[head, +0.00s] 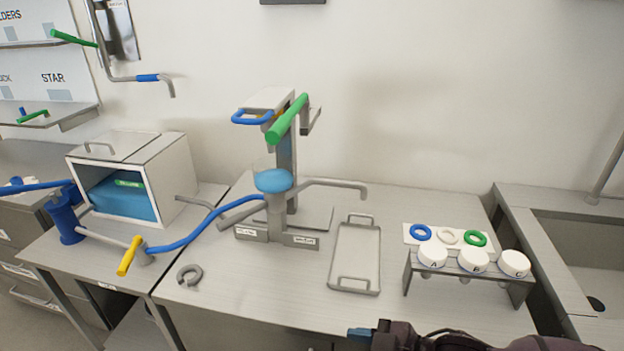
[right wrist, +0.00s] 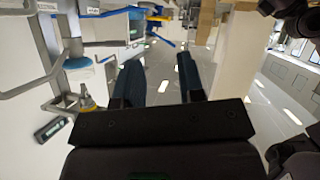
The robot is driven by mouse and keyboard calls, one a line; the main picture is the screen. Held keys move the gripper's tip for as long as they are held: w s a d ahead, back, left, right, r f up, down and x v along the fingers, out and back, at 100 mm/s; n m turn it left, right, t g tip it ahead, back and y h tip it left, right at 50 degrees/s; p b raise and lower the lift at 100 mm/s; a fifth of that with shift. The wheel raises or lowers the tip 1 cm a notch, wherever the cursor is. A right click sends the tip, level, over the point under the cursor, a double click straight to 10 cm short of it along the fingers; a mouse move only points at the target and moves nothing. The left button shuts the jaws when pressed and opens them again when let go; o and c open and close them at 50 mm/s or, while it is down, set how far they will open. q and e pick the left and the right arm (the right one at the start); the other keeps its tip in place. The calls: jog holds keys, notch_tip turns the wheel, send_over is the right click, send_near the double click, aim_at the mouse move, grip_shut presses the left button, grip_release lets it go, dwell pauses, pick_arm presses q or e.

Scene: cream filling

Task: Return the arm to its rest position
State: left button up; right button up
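My right arm comes in at the bottom right of the head view, with its blue-tipped gripper (head: 360,332) low at the table's front edge. In the right wrist view, the two dark blue fingers of this gripper (right wrist: 158,72) stand apart. Nothing is between them; pale floor with bright spots shows through the gap. The gripper is clear of the tray and the rack in the head view. My left arm and gripper are not in view.
A filling machine (head: 285,190) with a blue-filled hopper stands mid-table. A metal tray (head: 355,262) lies right of it. A rack (head: 415,265) with lidded containers A, B and C stands farther right, before a sink (head: 580,265). An open box (head: 160,155) stands left.

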jog(key=s+d+f+m+t+h, duration=0.2)
jog(key=s+d+f+m+h, duration=0.3)
jog(key=d, duration=0.5)
jog(key=s+d+f+m+t+h, duration=0.3)
jog(key=s+d+f+m+h, duration=0.2)
jog(key=d+f+m, duration=0.4)
notch_tip(320, 180, down, 3)
jog(key=shift+s+d+r+m+t+h, duration=0.25)
jog(key=shift+d+h, duration=0.3)
jog(key=shift+h, duration=0.35)
jog(key=shift+f, duration=0.1)
